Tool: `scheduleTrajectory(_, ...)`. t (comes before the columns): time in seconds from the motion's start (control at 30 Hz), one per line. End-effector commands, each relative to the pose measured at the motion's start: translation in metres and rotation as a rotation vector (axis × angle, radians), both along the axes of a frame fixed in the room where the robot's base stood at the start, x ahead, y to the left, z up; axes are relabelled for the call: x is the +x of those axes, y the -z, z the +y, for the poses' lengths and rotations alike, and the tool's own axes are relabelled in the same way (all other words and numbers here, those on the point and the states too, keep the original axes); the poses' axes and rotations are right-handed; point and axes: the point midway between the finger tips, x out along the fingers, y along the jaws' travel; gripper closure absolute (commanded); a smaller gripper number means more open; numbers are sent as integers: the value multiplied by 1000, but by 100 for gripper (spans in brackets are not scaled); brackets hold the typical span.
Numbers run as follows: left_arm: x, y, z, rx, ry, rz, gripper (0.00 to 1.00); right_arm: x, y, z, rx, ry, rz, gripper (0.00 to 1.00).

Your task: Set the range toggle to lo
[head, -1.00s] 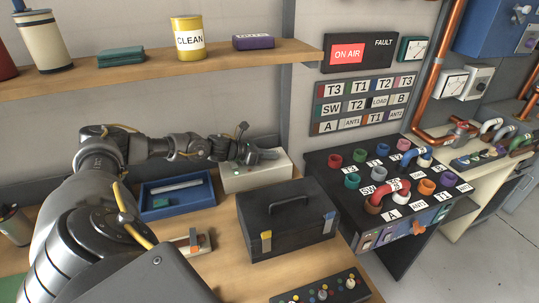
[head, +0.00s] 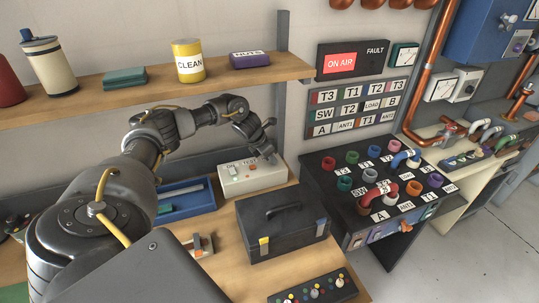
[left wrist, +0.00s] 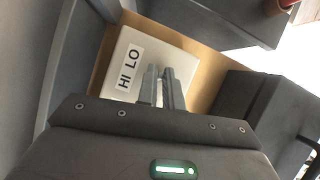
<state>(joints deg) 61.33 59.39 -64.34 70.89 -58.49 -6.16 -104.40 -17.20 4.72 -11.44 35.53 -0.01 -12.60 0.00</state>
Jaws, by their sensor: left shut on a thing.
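The white box (head: 254,180) stands on the bench below the shelf, with small labels on its top. In the left wrist view, the box (left wrist: 183,60) carries a white label (left wrist: 129,67) reading HI and LO. My left gripper (head: 268,151) reaches down to the far right part of the box top. In the left wrist view its two fingers (left wrist: 160,72) are close together over the box, beside the LO end of the label. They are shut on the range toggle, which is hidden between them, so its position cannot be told. My right gripper is out of view.
A black toolbox (head: 283,226) stands just in front of the box to the right. A blue tray (head: 190,205) lies to its left. The shelf (head: 140,85) runs above the bench. A dark panel with coloured sockets (head: 325,181) stands to the right.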

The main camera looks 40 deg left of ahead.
Motion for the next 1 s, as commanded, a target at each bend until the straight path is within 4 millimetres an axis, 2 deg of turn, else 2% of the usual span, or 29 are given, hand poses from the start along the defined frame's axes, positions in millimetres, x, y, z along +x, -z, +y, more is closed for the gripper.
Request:
scheduleTrajectory(0.4, 6, 0, -2, 79, -2, 150, 100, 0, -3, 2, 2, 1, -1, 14)
scheduleTrajectory(0.93, 6, 1, -3, 88, -1, 168, 100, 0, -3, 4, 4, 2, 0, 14)
scheduleTrajectory(0.97, 6, 1, -3, 88, -1, 168, 88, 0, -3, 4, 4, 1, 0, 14)
scheduleTrajectory(1.0, 6, 1, -3, 88, -1, 168, 83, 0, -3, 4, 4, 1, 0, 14)
